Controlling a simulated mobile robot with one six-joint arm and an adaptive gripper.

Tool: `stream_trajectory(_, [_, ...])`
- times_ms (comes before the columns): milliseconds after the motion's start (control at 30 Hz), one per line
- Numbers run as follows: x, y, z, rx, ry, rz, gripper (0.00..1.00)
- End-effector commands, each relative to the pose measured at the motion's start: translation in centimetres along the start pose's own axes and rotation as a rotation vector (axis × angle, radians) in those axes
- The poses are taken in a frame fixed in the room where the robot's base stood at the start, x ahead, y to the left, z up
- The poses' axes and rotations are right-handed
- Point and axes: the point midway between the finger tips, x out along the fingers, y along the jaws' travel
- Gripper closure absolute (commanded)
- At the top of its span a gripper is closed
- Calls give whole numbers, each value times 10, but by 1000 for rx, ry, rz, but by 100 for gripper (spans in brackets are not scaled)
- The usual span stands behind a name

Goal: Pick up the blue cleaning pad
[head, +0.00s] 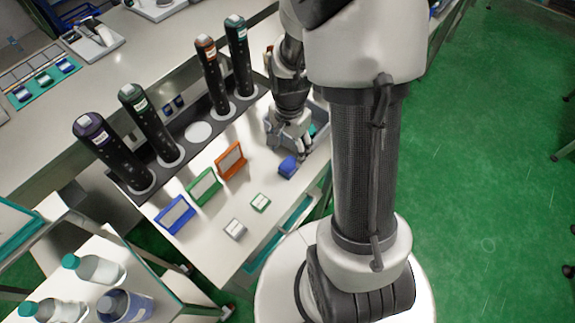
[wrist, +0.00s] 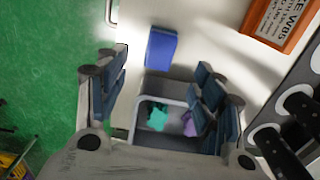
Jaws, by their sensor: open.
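The blue cleaning pad (head: 288,167) lies on the white worktop, just past my gripper's fingers in the head view. In the wrist view the pad (wrist: 161,49) is a plain blue block at upper middle, beyond the fingertips and roughly between their lines. My gripper (head: 289,151) points down over the worktop, close to the pad. In the wrist view my gripper (wrist: 160,76) has its two dark-blue-padded fingers wide apart, with nothing held between them. I cannot tell the exact height of the fingertips above the pad.
A grey bin (wrist: 140,119) holding teal and purple cloths stands beside the pad. Blue (head: 175,215), green (head: 204,187) and orange (head: 230,160) framed signs stand to the left. Several black cylinders stand in a rack behind.

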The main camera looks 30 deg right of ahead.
Motion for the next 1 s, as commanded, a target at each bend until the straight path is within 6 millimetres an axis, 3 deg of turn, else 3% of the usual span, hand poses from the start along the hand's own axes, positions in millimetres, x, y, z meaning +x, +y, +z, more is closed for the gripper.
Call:
stream_trajectory(100, [25,1,1,-1,-2,3,38])
stream_trajectory(467, [50,0,0,-2,0,1,38])
stream_trajectory(700, [86,0,0,-2,-2,2,38])
stream_trajectory(1000, [91,-1,0,-2,1,-1,39])
